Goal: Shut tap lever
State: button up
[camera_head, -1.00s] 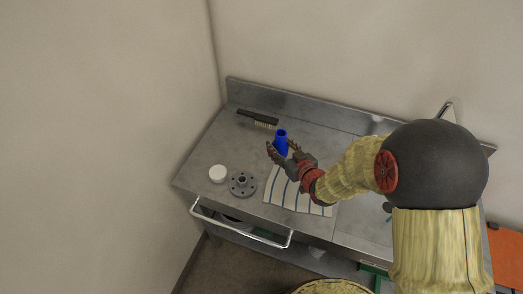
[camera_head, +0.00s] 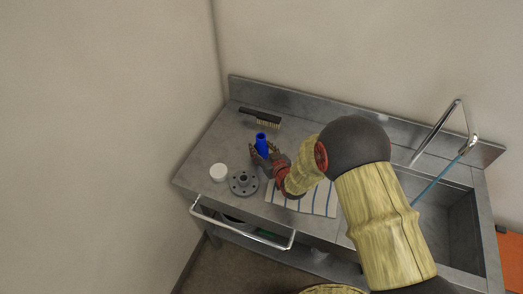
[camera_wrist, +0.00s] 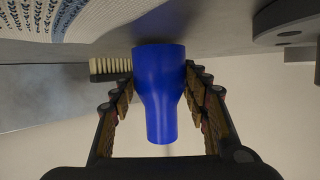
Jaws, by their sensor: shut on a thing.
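The tap (camera_head: 441,130) is a tall bent chrome pipe at the back of the sink (camera_head: 452,222), on the right in the head view. A thin blue line (camera_head: 437,183) slants down and left from near its outer end; I cannot tell if it is water or a solid part. I cannot make out a lever. My gripper (camera_head: 265,153) is far left of the tap, shut on a blue reducer-shaped fitting (camera_head: 261,141). In the wrist view the fitting (camera_wrist: 160,85) sits between both fingers. I cannot tell whether it touches the worktop.
A black brush (camera_head: 262,115) lies behind my gripper. A white round cap (camera_head: 219,172) and a grey flange (camera_head: 243,183) are in front of it, to the left. A striped cloth (camera_head: 318,203) lies under my arm. A metal rail (camera_head: 240,229) runs along the front.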

jog(key=shift+f, duration=0.2)
jog(key=shift+f, duration=0.15)
jog(key=o, duration=1.1)
jog(key=shift+o, duration=0.4)
jog(key=shift+r, duration=0.3)
jog(key=p+v, duration=0.2)
jog(key=v, duration=1)
